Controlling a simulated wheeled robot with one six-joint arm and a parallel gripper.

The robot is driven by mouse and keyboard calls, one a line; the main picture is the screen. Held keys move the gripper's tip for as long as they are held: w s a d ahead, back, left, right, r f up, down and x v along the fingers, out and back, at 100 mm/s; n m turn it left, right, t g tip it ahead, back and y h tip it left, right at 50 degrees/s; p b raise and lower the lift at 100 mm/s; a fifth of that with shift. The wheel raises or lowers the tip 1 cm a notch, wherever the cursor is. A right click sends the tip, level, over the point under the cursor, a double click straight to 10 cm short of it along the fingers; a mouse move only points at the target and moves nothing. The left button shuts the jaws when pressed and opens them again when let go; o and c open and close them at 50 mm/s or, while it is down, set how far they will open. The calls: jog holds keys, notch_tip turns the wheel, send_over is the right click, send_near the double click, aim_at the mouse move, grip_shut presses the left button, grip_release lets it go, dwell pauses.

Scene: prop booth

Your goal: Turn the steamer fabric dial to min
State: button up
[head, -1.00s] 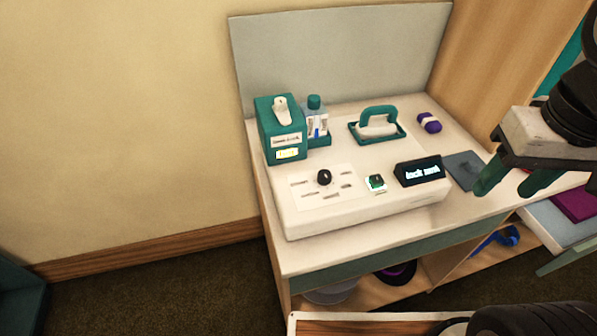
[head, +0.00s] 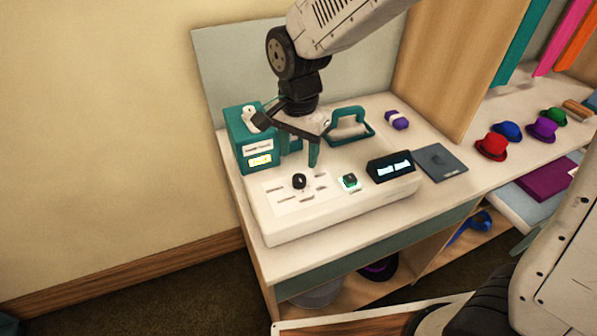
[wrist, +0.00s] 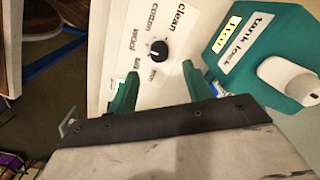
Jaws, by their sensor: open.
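The fabric dial (head: 299,181) is a small black knob on the white top of the steamer base (head: 300,228). In the wrist view the dial (wrist: 159,50) is ringed by printed labels, with "cotton" and "clean" readable. The smaller labels and the exact pointer direction are unclear. My gripper (head: 304,158) hangs above and slightly behind the dial in the head view. In the wrist view its two teal fingers (wrist: 160,74) are spread and empty, with the dial just beyond the gap between their tips. The fingers appear apart from the dial.
A teal box labelled "tank lock" (wrist: 249,58) stands close beside the dial, with a white lever. A green lit button (head: 349,181) and a dark display (head: 391,167) sit to the right. Behind is a teal-handled steamer head (head: 347,127). Several hats (head: 492,146) lie far right.

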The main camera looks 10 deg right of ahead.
aim_at(299, 177)
notch_tip(299, 177, down, 7)
jog(key=shift+r, duration=0.1)
dwell(0.3)
jog(key=c, duration=1)
